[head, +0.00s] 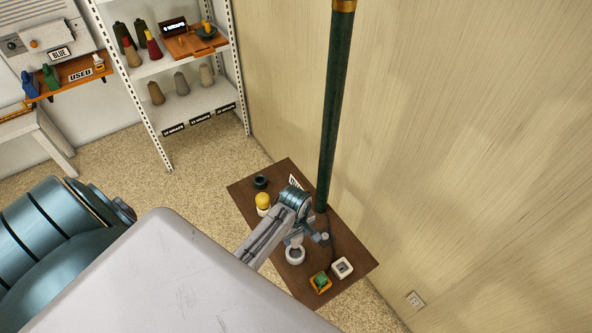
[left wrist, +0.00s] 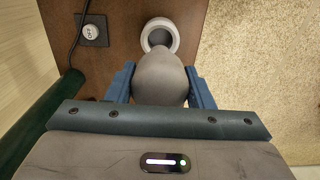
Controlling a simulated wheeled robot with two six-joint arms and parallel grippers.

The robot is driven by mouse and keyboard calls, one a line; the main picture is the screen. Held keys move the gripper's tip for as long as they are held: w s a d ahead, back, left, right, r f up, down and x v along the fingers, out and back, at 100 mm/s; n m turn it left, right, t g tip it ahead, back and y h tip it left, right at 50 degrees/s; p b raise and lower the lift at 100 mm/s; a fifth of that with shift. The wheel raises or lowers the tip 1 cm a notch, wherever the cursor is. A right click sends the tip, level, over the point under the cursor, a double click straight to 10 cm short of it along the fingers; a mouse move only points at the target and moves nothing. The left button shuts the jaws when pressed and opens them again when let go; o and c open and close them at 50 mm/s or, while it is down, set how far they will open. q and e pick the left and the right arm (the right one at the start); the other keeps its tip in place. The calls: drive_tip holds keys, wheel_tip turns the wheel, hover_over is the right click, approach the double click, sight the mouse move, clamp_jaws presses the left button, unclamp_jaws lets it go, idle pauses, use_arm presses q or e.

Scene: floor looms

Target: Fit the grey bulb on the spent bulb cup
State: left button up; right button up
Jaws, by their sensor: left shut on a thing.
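The grey bulb (left wrist: 162,78) is between the blue fingers of my left gripper (left wrist: 161,88), which is shut on it. My left gripper (head: 296,238) also shows in the head view, low over the brown table. A pale round cup (left wrist: 160,36) with a thick rim stands just beyond the bulb in the left wrist view; the bulb's narrow end overlaps its near rim there. I cannot tell whether they touch. The same cup (head: 295,255) shows just below the gripper in the head view. No label on it is readable. My right gripper is not in view.
A dark green pole (head: 332,110) rises close beside the gripper.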

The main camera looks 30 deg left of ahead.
use_arm(q)
drive_tip(key=shift+f, duration=0.45)
drive_tip(key=shift+f+b, duration=0.3)
wheel_tip(320, 180, down, 2)
drive_tip(key=shift+f+b, duration=0.15)
drive_tip(key=shift+b, duration=0.3)
drive_tip(key=shift+f, duration=0.45)
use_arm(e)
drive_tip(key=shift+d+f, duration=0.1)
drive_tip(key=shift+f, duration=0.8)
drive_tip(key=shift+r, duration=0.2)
use_arm(q)
drive_tip(key=shift+r+p, duration=0.1)
drive_tip(key=shift+p, duration=0.25)
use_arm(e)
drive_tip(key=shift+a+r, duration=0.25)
